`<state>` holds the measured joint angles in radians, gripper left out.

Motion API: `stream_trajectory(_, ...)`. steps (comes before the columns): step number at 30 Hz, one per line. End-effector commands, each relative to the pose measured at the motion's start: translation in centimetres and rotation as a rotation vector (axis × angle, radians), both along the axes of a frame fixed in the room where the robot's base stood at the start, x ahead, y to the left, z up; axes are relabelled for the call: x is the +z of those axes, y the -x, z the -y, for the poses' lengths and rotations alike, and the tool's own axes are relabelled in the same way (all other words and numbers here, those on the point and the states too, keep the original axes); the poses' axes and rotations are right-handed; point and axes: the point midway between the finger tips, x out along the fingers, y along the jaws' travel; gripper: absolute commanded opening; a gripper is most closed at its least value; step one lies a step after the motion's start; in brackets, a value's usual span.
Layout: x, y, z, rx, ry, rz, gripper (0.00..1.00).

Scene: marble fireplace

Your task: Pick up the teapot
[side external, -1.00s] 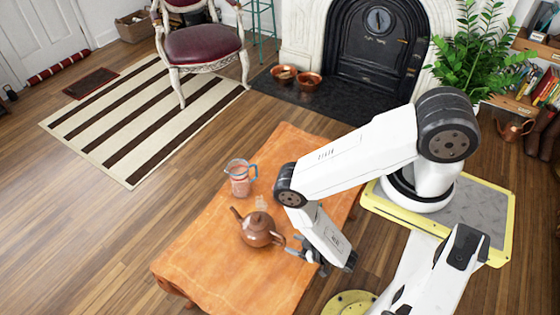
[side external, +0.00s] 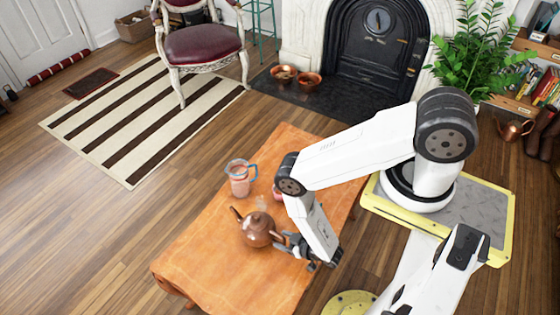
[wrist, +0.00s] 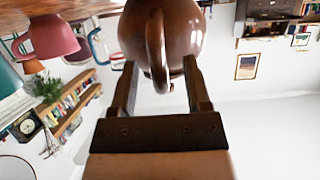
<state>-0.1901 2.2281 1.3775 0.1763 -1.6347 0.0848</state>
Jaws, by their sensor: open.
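The brown teapot (side external: 256,229) stands upright on the orange-covered table, with its spout toward the left and its handle toward my gripper. My gripper (side external: 286,241) is at the handle side of the teapot, low over the table. In the wrist view the teapot (wrist: 185,30) fills the top middle, and its curved handle (wrist: 157,50) lies between the two fingers of my gripper (wrist: 160,75). The fingers are open, with a visible gap on each side of the handle. The fingertips are close to the teapot body; I cannot tell whether they touch it.
A glass pitcher (side external: 239,178) with pink contents and a blue handle stands behind the teapot on the table (side external: 215,250). A pink cup (side external: 277,193) is partly hidden by my arm; the wrist view shows it too (wrist: 52,36). The table's front left is clear.

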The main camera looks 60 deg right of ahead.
Motion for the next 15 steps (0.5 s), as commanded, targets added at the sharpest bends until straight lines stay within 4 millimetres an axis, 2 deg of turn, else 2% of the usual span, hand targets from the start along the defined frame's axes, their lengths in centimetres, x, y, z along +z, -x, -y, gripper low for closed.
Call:
stream_trajectory(1, 0.00, 0.01, 0.00, 0.000, 0.000, 0.000, 0.52)
stream_trajectory(6, 0.00, 0.01, 0.00, 0.000, 0.000, 0.000, 0.00)
stream_trajectory(15, 0.00, 0.02, 0.00, 0.000, 0.000, 0.000, 0.00)
